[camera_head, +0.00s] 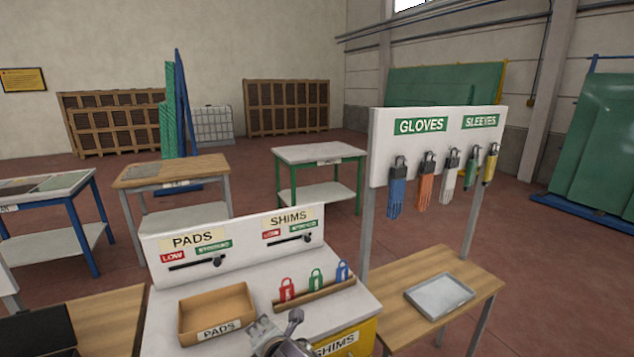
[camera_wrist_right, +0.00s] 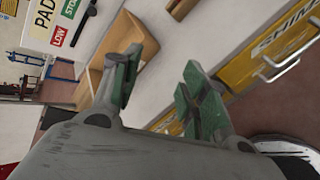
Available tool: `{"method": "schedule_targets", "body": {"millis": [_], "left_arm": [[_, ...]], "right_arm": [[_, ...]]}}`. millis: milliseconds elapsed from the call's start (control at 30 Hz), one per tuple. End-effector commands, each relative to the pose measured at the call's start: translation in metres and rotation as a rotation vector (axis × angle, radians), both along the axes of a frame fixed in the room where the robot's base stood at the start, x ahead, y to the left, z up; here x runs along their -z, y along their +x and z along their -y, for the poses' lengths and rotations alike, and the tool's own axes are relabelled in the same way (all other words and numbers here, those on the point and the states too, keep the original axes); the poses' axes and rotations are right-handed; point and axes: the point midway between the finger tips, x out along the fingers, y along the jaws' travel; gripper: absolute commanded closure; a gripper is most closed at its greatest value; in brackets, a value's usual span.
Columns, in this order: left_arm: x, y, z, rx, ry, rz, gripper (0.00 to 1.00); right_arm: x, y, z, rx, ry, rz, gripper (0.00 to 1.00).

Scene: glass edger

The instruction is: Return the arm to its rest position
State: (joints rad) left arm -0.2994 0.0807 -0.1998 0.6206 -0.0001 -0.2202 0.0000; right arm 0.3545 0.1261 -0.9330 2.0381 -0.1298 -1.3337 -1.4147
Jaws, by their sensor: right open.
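My right gripper (camera_head: 282,332) shows at the bottom of the head view, in front of the pads and shims bench. In the right wrist view the right gripper (camera_wrist_right: 160,92) has its two green-padded fingers spread apart with nothing between them. The wooden PADS tray (camera_head: 217,312) sits on the bench to the left of the gripper. In the wrist view that tray (camera_wrist_right: 128,45) lies behind the left finger. My left gripper is not in the head view.
The white bench (camera_head: 250,305) carries a rack of red, green and blue tags (camera_head: 316,287). A yellow SHIMS drawer (camera_head: 345,342) is below. To the right, a wooden table (camera_head: 455,290) holds a grey tray (camera_head: 440,296) under a glove board (camera_head: 435,150). Open floor lies behind.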

Motion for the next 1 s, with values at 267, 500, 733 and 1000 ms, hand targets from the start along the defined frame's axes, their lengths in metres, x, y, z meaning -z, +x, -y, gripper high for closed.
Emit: {"method": "schedule_targets", "body": {"millis": [267,500,733,1000], "left_arm": [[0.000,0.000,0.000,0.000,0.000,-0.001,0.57],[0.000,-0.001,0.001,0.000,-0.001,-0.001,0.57],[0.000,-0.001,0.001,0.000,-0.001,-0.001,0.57],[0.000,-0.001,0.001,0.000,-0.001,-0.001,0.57]], "right_arm": [[0.023,-0.010,0.044,0.238,0.224,-0.198,0.56],[0.045,-0.022,0.086,0.461,0.398,-0.352,0.56],[0.068,-0.038,0.130,0.691,0.548,-0.483,0.56],[0.096,-0.065,0.183,0.975,0.703,-0.610,0.56]]}}
